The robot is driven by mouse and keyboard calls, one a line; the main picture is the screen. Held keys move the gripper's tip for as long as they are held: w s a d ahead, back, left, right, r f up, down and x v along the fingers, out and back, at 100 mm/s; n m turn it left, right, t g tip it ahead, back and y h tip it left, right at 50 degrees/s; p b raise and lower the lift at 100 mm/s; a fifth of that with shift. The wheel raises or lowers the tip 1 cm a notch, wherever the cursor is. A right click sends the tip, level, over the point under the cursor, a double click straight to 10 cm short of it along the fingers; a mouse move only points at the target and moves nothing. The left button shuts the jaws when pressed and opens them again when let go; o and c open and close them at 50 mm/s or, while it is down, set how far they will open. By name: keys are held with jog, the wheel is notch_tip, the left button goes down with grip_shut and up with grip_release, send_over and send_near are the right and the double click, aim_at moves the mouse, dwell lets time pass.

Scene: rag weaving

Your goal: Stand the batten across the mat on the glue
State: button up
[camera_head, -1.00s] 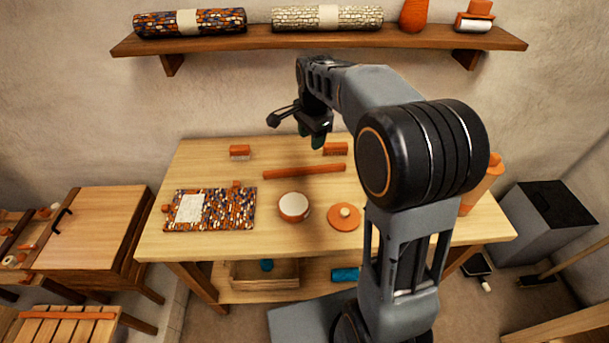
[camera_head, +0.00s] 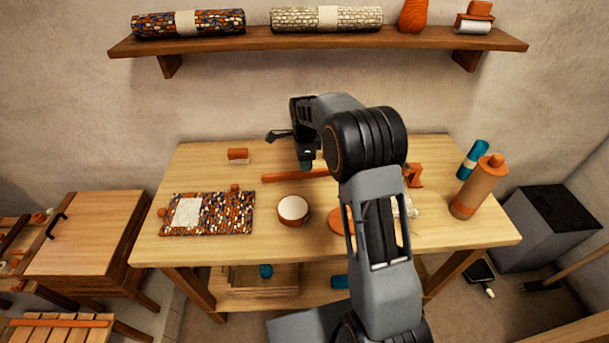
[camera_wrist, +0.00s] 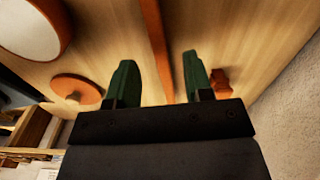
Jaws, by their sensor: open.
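The batten (camera_head: 283,176) is a long orange-red bar lying on the table, its right part hidden behind my arm in the head view. The mat (camera_head: 240,213) is multicoloured and woven, flat on the table at the left, with a white glue patch (camera_head: 187,212) on its left half. My gripper (camera_head: 306,165) points down over the batten, away from the mat. In the wrist view my gripper (camera_wrist: 158,75) is open and empty, and the batten (camera_wrist: 154,40) runs between its two green fingers as seen from there. I cannot tell how high the fingers are above it.
A round white-topped pot (camera_head: 292,209) stands between mat and arm. An orange disc lid (camera_head: 338,221) lies beside it. Small orange blocks touch or flank the mat. An orange bottle (camera_head: 478,188) and blue tube (camera_head: 472,160) are at the right.

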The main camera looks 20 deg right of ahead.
aim_at(304, 174)
jog(key=shift+s+f, duration=0.1)
jog(key=shift+f, duration=2.6)
jog(key=shift+c, duration=0.3)
grip_shut()
